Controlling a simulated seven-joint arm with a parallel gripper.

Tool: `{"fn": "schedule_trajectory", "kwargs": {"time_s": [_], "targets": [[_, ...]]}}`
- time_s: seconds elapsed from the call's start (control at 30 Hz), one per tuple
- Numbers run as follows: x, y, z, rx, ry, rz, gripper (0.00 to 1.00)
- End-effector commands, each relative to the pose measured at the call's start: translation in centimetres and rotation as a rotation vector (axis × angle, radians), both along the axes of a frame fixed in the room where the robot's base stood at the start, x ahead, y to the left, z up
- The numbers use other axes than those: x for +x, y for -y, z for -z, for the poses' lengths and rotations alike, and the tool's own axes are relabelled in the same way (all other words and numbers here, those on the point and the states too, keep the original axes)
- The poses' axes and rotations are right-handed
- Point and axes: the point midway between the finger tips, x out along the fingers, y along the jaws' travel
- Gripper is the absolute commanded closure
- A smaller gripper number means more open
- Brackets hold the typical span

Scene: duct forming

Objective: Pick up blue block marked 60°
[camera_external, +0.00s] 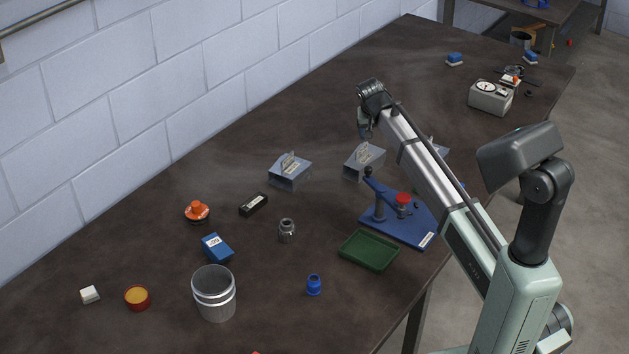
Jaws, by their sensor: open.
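A blue block (217,248) with a white label on top lies on the dark table at the left, just behind a metal cup. The print on its label is too small to read with certainty. My gripper (363,130) is at the end of my raised arm, above the table and well to the upper right of the blue block. Its jaws are small in this view and partly hidden by the wrist. It is open and no object shows in it.
Near the block stand a metal cup (214,294), an orange-topped item (197,211) and a black box (254,205). Grey metal duct pieces (290,171), a blue fixture (402,220) and a green tray (369,251) lie further right. A block wall runs along the back.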

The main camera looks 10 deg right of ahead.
Motion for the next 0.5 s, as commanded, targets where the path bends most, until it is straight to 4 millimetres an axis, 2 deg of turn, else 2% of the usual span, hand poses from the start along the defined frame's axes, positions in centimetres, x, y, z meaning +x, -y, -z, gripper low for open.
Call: {"fn": "schedule_trajectory", "kwargs": {"time_s": [0.03, 0.1, 0.27, 0.5], "targets": [[-0.5, -3.3, -0.1, 0.01, -0.015, -0.037, 0.17], [-1.4, -7.0, -0.1, 0.026, -0.04, -0.079, 0.17], [-4.3, -15.5, -0.2, 0.053, -0.095, -0.18, 0.17], [-10.2, -27.7, -0.5, 0.084, -0.186, -0.335, 0.17]]}}
